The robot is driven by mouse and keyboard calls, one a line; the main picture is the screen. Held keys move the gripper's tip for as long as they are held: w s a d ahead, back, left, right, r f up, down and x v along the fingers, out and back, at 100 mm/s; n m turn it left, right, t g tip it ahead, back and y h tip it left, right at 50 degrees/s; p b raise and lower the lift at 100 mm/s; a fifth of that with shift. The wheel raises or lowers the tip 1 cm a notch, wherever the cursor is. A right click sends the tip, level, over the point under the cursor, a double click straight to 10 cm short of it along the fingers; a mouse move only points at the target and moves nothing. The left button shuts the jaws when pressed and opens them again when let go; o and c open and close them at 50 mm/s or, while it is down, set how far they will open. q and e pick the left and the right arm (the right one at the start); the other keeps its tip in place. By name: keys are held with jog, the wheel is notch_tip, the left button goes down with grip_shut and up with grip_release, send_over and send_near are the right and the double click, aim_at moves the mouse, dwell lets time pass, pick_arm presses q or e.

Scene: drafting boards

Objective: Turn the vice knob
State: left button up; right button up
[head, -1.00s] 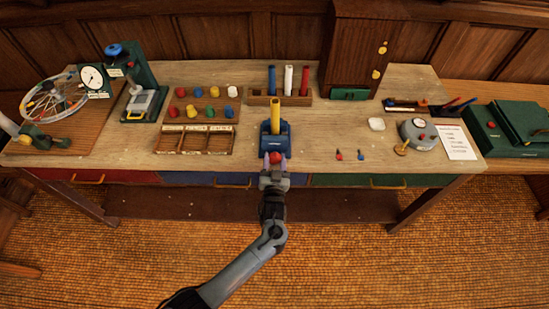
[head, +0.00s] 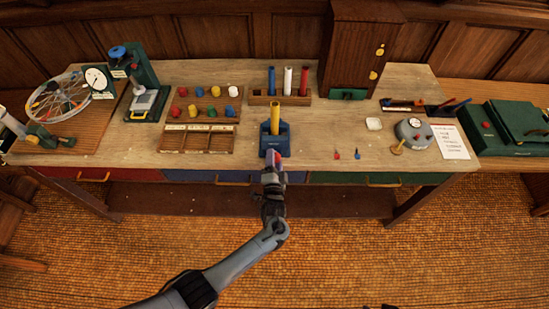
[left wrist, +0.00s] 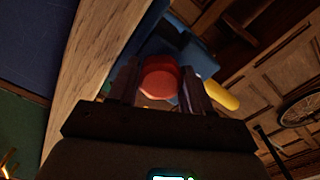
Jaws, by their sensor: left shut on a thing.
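The blue vice (head: 273,142) stands at the front edge of the bench, with a yellow bar (head: 275,115) upright in it. My left gripper (head: 273,160) is at the front of the vice, its arm coming up from below. In the left wrist view, the red vice knob (left wrist: 160,78) sits between the two fingers of the left gripper (left wrist: 160,88), which are shut on it. The blue vice body (left wrist: 185,50) and the yellow bar (left wrist: 221,94) show behind the knob. In the head view the gripper mostly hides the knob.
A wooden tray of coloured knobs (head: 198,141) lies left of the vice. A rack with blue, white and red bars (head: 262,100) is behind it. Two small pieces (head: 347,154) and a round gauge (head: 415,132) are to the right. The bench top right beside the vice is clear.

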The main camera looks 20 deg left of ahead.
pick_arm(q)
jog(key=m, duration=0.3)
jog(key=m+p, duration=0.1)
jog(key=m, duration=0.2)
jog(key=shift+s+a+f, duration=0.1)
jog(key=shift+a+f, duration=0.05)
jog(key=shift+a, duration=0.05)
jog(key=m+p, duration=0.1)
jog(key=m, duration=0.5)
jog(key=shift+m+p, duration=0.3)
jog(key=shift+m, duration=0.1)
jog(key=m, duration=0.6)
jog(key=shift+d+r+p, duration=0.15)
jog(key=shift+r+p, duration=0.15)
jog(key=shift+r, duration=0.05)
jog(key=m, duration=0.4)
jog(key=shift+w+d+r+m, duration=0.1)
jog(key=shift+w+m, duration=0.1)
jog(key=shift+m, duration=0.7)
jog(key=shift+d+r, duration=0.1)
jog(key=o, duration=0.6)
jog(key=shift+o, duration=0.8)
